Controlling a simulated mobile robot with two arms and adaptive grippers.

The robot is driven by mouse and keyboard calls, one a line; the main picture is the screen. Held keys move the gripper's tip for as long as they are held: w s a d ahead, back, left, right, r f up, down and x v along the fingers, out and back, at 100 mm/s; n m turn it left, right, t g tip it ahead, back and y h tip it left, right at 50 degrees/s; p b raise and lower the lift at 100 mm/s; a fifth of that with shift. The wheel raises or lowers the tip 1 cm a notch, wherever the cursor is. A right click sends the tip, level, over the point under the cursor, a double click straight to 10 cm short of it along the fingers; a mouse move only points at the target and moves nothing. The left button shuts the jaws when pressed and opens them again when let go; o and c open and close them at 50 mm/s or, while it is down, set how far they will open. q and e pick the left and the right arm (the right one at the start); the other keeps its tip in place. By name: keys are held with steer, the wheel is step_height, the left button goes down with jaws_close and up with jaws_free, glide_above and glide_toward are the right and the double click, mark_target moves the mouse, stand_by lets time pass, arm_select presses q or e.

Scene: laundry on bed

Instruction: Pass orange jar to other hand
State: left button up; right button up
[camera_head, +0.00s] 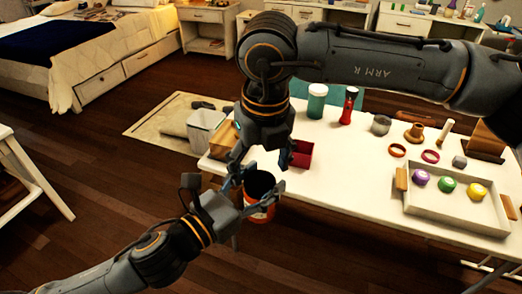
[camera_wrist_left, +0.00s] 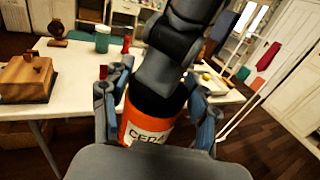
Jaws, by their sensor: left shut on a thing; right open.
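The orange jar (camera_head: 261,214) has a dark top and is held off the near edge of the white table. In the left wrist view the jar (camera_wrist_left: 146,128) shows a white label with partly readable letters. My left gripper (camera_head: 254,200) is shut around the jar's body, with a finger on each side in the left wrist view (camera_wrist_left: 155,110). My right gripper (camera_head: 258,164) points down from above, open, its fingers spread just over the jar's top. I cannot tell whether they touch it.
The white table (camera_head: 350,190) carries a red box (camera_head: 300,154), a teal jar (camera_head: 317,101), a red bottle (camera_head: 348,105) and a tray (camera_head: 450,208) with coloured lidded items. A wooden box (camera_wrist_left: 26,78) stands at the left in the wrist view. Wooden floor lies open at left.

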mark_target(259, 182)
steer(key=f, duration=0.7)
steer(key=shift+w+a+f, duration=0.2)
steer(key=shift+w+f, duration=0.1)
steer(key=shift+w, duration=0.1)
steer(key=c, duration=1.1)
arm_select(q)
steer(key=o, duration=1.4)
